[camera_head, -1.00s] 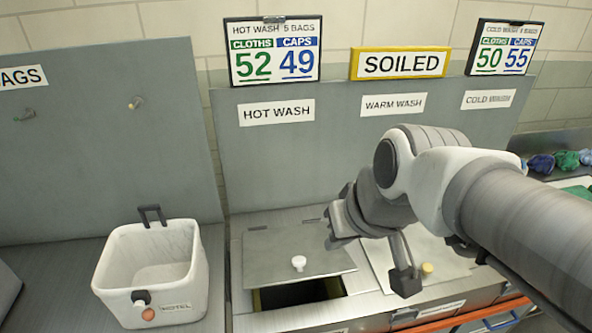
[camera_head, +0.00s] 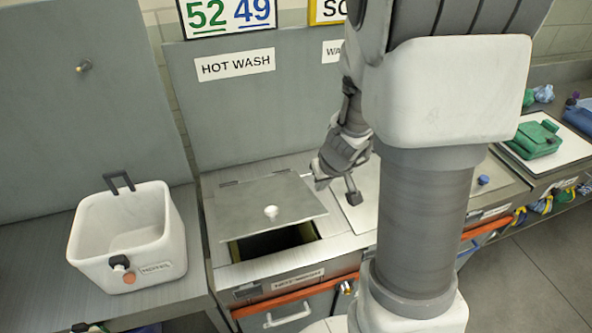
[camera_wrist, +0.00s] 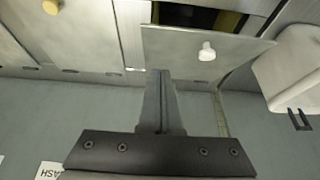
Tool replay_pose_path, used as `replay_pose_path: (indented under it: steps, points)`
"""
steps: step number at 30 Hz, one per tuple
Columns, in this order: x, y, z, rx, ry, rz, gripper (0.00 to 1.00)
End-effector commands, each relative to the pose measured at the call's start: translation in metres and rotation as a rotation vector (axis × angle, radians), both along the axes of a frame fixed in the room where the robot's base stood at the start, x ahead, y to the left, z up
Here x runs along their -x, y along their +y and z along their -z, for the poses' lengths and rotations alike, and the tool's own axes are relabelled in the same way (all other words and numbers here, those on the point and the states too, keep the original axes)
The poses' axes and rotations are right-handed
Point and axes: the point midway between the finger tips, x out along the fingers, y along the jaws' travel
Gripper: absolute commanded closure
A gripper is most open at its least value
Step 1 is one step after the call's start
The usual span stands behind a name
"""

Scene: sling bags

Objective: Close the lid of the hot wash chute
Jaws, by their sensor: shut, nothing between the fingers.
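The hot wash lid (camera_head: 255,203) is a flat grey metal panel with a white knob (camera_head: 271,211). It is partly open: it tilts up from its rear hinge, and the dark chute opening (camera_head: 272,242) shows under its front edge. My gripper (camera_head: 318,183) is at the lid's right edge, toward the back, partly hidden by my arm. In the wrist view my gripper's fingers (camera_wrist: 161,100) are together and empty, over the lid (camera_wrist: 180,42) near its hinge side. I cannot tell whether they touch the lid. The knob (camera_wrist: 207,54) is away from the fingers.
A white bin (camera_head: 128,238) with a black handle stands left of the chute. The HOT WASH sign (camera_head: 236,64) is on the grey back panel behind. The warm wash lid (camera_head: 357,207) to the right looks flat. Green and blue items lie at the far right.

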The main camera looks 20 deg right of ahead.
Motion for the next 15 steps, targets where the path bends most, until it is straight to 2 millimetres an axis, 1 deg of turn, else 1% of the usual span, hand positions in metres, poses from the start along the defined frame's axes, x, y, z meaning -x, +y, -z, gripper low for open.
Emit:
replay_pose_path:
  steps: [5, 15]
  points:
    - [-0.006, -0.001, 0.018, 0.002, 0.003, 0.002, 1.00]
    - [-0.032, -0.001, 0.081, 0.001, 0.004, 0.003, 1.00]
